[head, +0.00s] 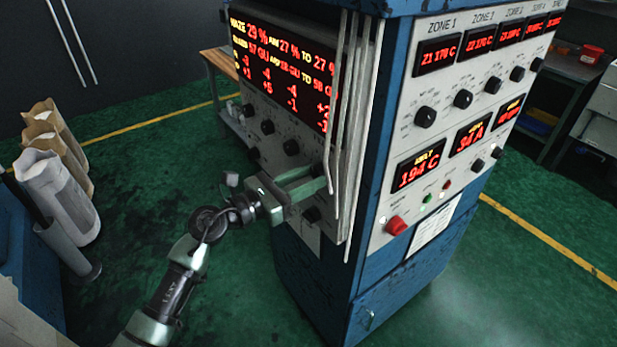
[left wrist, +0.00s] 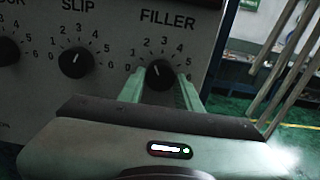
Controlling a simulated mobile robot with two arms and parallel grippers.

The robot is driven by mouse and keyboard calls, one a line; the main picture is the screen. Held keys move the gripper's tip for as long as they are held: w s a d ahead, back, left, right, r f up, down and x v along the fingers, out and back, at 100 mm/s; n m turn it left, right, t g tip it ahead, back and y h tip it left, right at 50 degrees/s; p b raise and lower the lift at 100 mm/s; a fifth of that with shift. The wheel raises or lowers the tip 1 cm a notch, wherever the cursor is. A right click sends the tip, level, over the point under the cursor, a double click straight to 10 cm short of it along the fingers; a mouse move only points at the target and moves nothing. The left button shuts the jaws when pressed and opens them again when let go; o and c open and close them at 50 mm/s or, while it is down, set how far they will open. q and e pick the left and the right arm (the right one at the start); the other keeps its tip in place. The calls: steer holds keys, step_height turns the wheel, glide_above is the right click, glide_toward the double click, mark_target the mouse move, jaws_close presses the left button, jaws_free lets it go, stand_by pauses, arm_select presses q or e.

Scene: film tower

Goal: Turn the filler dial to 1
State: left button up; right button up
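The filler dial (left wrist: 160,74) is a round black knob under the word FILLER on the grey panel in the left wrist view. Its white mark points up, roughly between 2 and 3 on the scale. My left gripper (left wrist: 161,84) has one pale green finger on each side of the knob, with a small gap showing; contact is not clear. In the head view my left gripper (head: 312,180) reaches the lower right of the panel, and its fingers largely hide the dial there. My right gripper is not in view.
The slip dial (left wrist: 75,62) sits left of the filler dial. Grey vertical pipes (head: 349,120) stand close right of the gripper, at the cabinet's corner. A red button (head: 396,225) is on the other face. Tall bags (head: 62,195) stand at left; green floor between is clear.

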arm_select(q)
jaws_close()
steer(key=shift+r+n+p, duration=0.1)
steer(key=shift+n+p, duration=1.05)
steer(key=shift+n, duration=0.25)
steer(key=shift+n+p, duration=0.85)
steer(key=shift+n, duration=0.65)
steer(key=o, duration=1.2)
jaws_free()
